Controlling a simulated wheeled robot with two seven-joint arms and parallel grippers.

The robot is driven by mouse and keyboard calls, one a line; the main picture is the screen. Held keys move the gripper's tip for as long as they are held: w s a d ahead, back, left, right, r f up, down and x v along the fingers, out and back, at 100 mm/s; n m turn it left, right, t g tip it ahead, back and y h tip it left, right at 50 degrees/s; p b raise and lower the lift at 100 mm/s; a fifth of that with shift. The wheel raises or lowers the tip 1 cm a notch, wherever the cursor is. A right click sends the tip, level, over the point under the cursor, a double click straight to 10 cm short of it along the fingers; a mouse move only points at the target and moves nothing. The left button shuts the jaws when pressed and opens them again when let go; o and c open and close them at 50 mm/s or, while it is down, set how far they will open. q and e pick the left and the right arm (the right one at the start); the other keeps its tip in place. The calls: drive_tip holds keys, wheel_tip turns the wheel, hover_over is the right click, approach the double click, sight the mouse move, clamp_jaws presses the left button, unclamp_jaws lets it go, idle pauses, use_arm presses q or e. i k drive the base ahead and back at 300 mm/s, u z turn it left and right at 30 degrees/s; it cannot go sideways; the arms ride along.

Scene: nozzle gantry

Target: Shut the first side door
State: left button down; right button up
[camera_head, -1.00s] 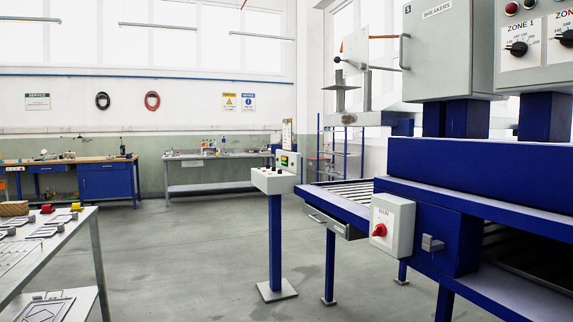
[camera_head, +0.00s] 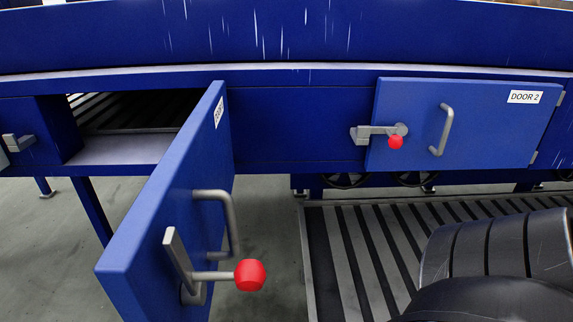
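The first side door (camera_head: 165,215) is a blue panel that stands swung open toward me, left of the middle of the head view. Its label near the top hinge edge is seen edge-on and hard to read. A grey handle (camera_head: 232,222) and a latch lever with a red knob (camera_head: 249,275) sit on its face. The opening (camera_head: 125,110) behind it shows dark bars and a pale sill. A grey latch keeper (camera_head: 17,143) is on the frame left of the opening. Neither gripper shows in the head view.
Door 2 (camera_head: 465,125) lies flush with the blue frame at the right, its red-knobbed latch lever (camera_head: 395,141) across the frame. A slatted grey platform (camera_head: 350,250) is below it. A black ribbed arm part of mine fills the lower right. Grey floor shows under the open door.

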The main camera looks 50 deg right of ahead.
sight(189, 191)
drive_tip(key=z, duration=1.1)
